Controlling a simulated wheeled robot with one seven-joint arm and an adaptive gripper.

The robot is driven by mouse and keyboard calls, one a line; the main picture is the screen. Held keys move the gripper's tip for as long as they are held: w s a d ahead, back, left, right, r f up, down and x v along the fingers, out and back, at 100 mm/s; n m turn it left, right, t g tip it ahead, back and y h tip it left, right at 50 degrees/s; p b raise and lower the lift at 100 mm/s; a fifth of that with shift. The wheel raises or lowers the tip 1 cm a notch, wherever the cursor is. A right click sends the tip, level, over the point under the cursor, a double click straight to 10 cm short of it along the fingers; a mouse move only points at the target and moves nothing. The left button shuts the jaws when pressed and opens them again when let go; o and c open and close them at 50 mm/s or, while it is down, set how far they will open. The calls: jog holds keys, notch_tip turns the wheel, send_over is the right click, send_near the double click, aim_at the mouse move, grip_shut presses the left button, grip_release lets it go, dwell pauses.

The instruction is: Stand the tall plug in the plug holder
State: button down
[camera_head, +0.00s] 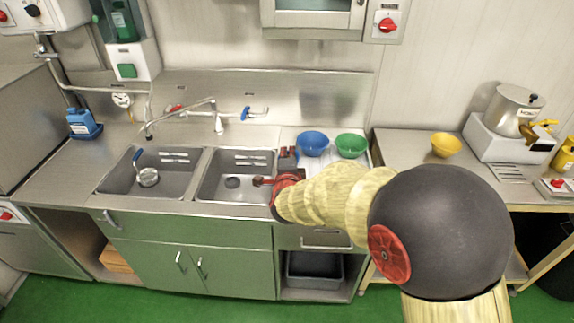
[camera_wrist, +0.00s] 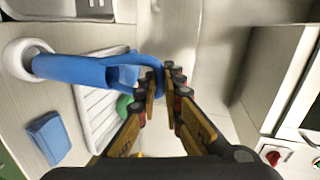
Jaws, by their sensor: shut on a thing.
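The tall plug (camera_wrist: 80,72) is a blue tube with a loop at its upper end. In the wrist view it runs left from my gripper (camera_wrist: 160,92), whose fingers are shut on the loop. A white round ring (camera_wrist: 18,52), which looks like the plug holder, sits on the counter at the far left. The plug's lower end overlaps this ring in the picture; I cannot tell whether it is inside or above it. In the head view my gripper (camera_head: 284,182) is by the right edge of the right basin, and the plug and holder are hidden.
A white ribbed drainer (camera_wrist: 92,112) lies beyond the plug. A blue block or cloth (camera_wrist: 48,138) lies on the counter. Blue (camera_head: 312,144) and green (camera_head: 351,145) bowls stand behind my gripper. The tap (camera_head: 216,122) and two basins (camera_head: 205,165) are to the left.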

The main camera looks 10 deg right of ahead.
jog(key=shift+w+a+f, duration=0.1)
jog(key=shift+w+f, duration=0.15)
jog(key=shift+f, duration=0.1)
jog(key=shift+w+f+b, duration=0.15)
jog(key=shift+f+b, duration=0.2)
jog(key=shift+f, duration=1.35)
jog(key=c, duration=2.4)
grip_release()
jog(key=shift+f, duration=0.1)
jog(key=o, duration=0.5)
jog(key=shift+r, duration=0.2)
